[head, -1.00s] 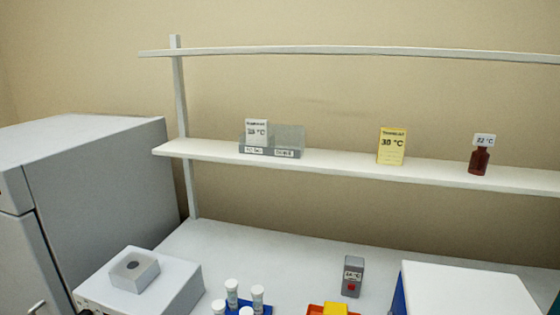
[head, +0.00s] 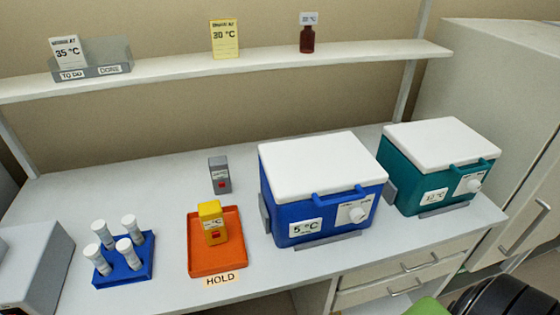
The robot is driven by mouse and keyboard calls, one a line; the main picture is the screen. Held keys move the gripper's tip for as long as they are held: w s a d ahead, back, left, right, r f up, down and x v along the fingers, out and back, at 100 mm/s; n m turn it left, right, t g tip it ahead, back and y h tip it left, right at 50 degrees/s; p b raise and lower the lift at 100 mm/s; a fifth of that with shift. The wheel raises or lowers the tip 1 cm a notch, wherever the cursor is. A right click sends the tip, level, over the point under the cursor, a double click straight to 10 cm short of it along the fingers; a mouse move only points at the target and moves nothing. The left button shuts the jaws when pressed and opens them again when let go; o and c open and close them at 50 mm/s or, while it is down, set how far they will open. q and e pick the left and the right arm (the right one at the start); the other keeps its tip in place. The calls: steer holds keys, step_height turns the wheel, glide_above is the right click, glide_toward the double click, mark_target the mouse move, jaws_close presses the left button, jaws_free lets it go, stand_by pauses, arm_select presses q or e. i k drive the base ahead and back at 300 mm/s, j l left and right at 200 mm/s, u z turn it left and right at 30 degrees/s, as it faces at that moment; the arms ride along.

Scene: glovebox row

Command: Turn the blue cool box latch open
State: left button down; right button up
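The blue cool box (head: 285,203) stands on the bench right of the middle, with a white lid (head: 318,163) that is down. A "5 °C" label is on its front. Its latch, a white knob on a pale plate (head: 357,213), is at the right of the front face. The marks around the knob are too small to read. A blue handle runs along the front under the lid. Neither of my grippers is in view.
A teal cool box (head: 412,190) marked 12 °C stands to the right. An orange HOLD tray (head: 200,262) with a yellow device (head: 211,220), a grey device (head: 219,175) and a blue tube rack (head: 143,268) are to the left. Drawers are below; a shelf (head: 260,68) runs behind.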

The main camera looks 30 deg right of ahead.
mark_target(357, 215)
steer(key=k+z, duration=0.1)
steer(key=z, duration=1.35)
